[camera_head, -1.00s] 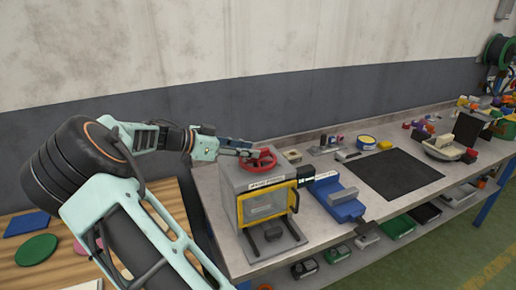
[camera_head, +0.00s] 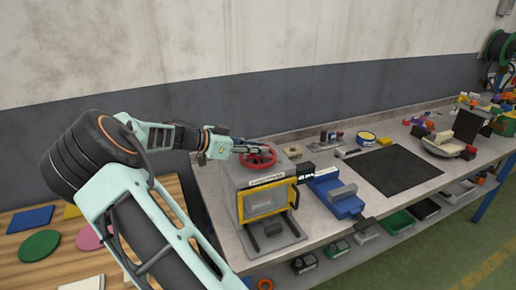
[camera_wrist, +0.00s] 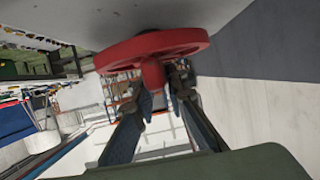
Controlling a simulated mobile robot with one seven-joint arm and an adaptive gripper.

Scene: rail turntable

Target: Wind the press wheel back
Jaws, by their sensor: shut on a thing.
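The red press wheel (camera_head: 258,157) lies flat on top of the grey press (camera_head: 229,187), which stands on the bench and has a yellow-framed front opening. My gripper (camera_head: 243,148) reaches in from the left at the wheel's height. In the wrist view the wheel (camera_wrist: 160,47) fills the upper middle, and a red knob (camera_wrist: 153,74) stands out from it. My gripper's fingers (camera_wrist: 165,92) are closed around this knob, one on each side. The far side of the wheel is partly hidden in the head view.
A blue vise (camera_head: 336,198) stands right of the press. A black mat (camera_head: 400,170) lies farther right, with a bowl (camera_head: 442,147) beyond it. A wooden table (camera_head: 30,262) with coloured discs and squares is at the left. A wall runs behind the bench.

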